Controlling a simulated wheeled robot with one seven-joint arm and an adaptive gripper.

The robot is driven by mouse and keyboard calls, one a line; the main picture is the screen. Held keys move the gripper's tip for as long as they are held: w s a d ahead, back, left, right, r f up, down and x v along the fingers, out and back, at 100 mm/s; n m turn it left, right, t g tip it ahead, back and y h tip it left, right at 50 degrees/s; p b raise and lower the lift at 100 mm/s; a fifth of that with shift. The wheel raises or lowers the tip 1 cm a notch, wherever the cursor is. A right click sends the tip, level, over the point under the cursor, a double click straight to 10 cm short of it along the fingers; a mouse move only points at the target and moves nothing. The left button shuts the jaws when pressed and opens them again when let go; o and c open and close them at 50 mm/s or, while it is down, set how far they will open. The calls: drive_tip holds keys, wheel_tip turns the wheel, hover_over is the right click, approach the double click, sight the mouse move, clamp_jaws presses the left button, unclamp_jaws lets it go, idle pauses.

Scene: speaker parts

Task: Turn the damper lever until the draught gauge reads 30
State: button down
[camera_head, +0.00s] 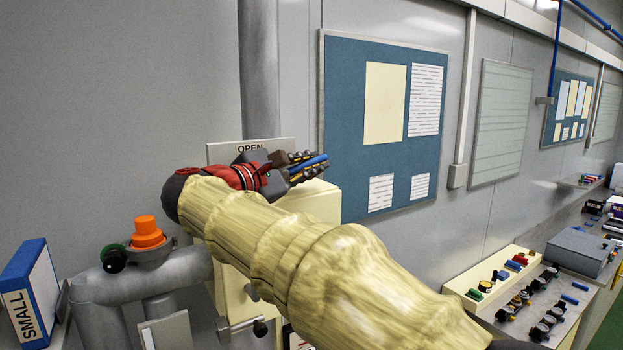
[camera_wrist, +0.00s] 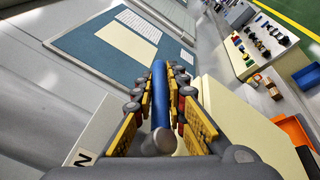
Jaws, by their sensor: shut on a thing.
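The damper lever shows as a blue round bar (camera_wrist: 161,95) with a grey end, lying between the yellow-padded fingers of my gripper (camera_wrist: 172,88) in the wrist view. My gripper (camera_head: 298,164) is shut on this bar. In the head view the blue bar (camera_head: 308,165) sticks out of the fingers, in front of a cream box (camera_head: 318,203). A plate marked OPEN (camera_head: 272,149) stands behind the gripper. The lever's pivot is hidden by my arm and gripper. I cannot make out the draught gauge or its reading in either view.
Grey pipes (camera_head: 98,288) with an orange cap (camera_head: 147,232) stand at lower left, beside a blue and white SMALL binder (camera_head: 43,283). A blue pinboard (camera_head: 343,128) hangs on the wall behind. A bench with a cream panel of small parts (camera_head: 470,274) lies at right.

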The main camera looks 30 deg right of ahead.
drive_tip(key=shift+a+r+n+t+h+b, duration=0.2)
drive_tip(key=shift+r+n+t+h+b, duration=0.15)
drive_tip(key=shift+h+b, duration=0.4)
drive_tip(key=shift+a+r+n+t+h+b, duration=0.15)
drive_tip(key=shift+r+n+t+h+b, duration=0.25)
drive_tip(key=shift+b, duration=0.5)
drive_tip(key=shift+r, duration=0.1)
drive_tip(key=c, duration=1.8)
unclamp_jaws()
drive_tip(key=shift+a, duration=0.1)
drive_tip(key=v, duration=1.2)
drive_tip(key=shift+w, duration=0.1)
drive_tip(key=shift+c, duration=0.2)
